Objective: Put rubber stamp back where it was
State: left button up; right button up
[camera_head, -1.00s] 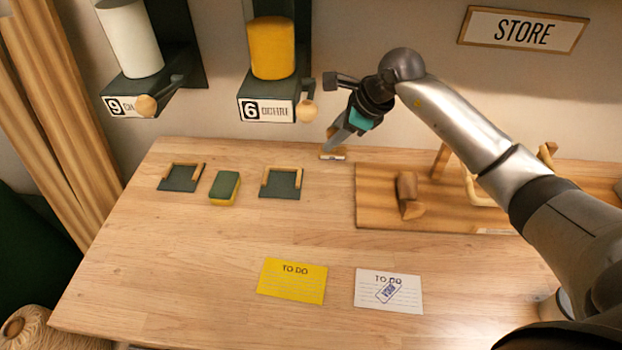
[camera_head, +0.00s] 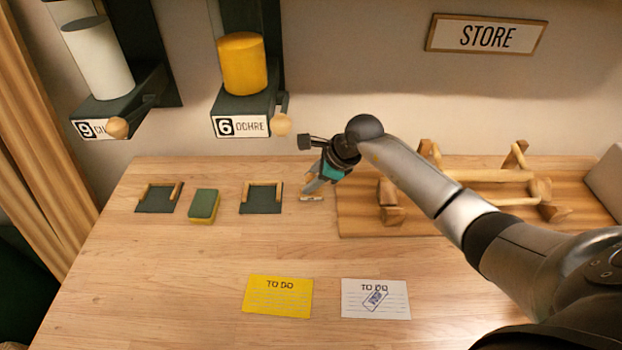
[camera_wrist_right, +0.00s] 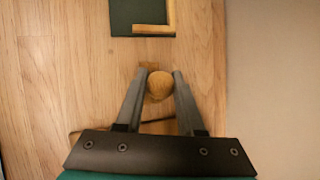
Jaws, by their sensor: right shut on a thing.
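The rubber stamp has a round wooden handle (camera_wrist_right: 159,86) and a flat base (camera_head: 311,198). My right gripper (camera_head: 312,184) is shut on the handle, and its two fingers show on either side of it in the wrist view (camera_wrist_right: 160,76). The stamp is upright at or just above the table, between the right-hand dark pad (camera_head: 261,201) and the wooden board (camera_head: 360,222). I cannot tell whether its base touches the table. The pad has a wooden corner edging and is empty. The white TO DO card (camera_head: 395,305) bears a blue stamp mark. My left gripper is out of view.
A second edged dark pad (camera_head: 154,203) is empty, with a green and yellow sponge (camera_head: 203,205) between the pads. A yellow TO DO card (camera_head: 278,297) lies in front. A wooden rack (camera_head: 490,176) stands on the board. The table's middle is clear.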

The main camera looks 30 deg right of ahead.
jog(key=shift+f, duration=0.15)
jog(key=o, duration=1)
jog(key=shift+o, duration=0.2)
jog(key=shift+s+d+r, duration=0.1)
jog(key=shift+r, duration=0.4)
jog(key=v, duration=1.1)
jog(key=shift+p, duration=0.4)
jog(key=shift+s, duration=0.15)
